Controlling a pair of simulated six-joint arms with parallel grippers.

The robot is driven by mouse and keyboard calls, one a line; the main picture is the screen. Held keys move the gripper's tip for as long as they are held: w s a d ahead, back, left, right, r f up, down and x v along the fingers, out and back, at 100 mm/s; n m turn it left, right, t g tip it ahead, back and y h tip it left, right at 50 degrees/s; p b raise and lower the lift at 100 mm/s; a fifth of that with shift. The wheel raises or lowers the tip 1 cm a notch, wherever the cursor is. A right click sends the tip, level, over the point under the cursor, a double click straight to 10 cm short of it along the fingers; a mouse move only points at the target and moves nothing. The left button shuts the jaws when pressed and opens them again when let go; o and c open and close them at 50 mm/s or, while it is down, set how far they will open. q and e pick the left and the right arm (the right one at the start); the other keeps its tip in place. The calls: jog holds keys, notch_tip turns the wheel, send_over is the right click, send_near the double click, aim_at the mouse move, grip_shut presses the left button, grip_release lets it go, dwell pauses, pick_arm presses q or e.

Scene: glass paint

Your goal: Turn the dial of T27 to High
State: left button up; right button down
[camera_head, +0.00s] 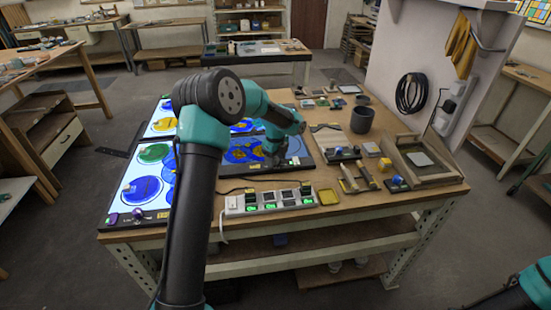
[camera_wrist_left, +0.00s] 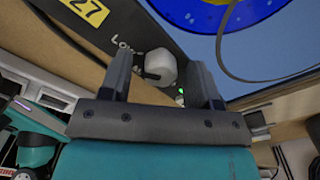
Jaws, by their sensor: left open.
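The T27 panel has a dark frame with a yellow "27" tag (camera_wrist_left: 90,10) and blue glass (camera_wrist_left: 250,35) in the left wrist view. Its pale, rounded dial (camera_wrist_left: 160,66) sits beside the lettering "Low". My left gripper (camera_wrist_left: 160,60) is open, with one finger on each side of the dial; I cannot tell whether either finger touches it. A small green light shows by the right finger. In the head view my left arm reaches over the blue glass panel (camera_head: 240,153), and the dial and fingertips are hidden or too small to make out. My right gripper is out of view.
A white power strip (camera_head: 270,202) with green-lit switches lies in front of the panel. Lit panels with colored glass (camera_head: 140,190) stand at left. A dark cup (camera_head: 362,119) and a wooden tray (camera_head: 447,178) are at right.

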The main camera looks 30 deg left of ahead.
pick_arm(q)
jog(key=c, duration=0.9)
jog(key=shift+c, duration=0.2)
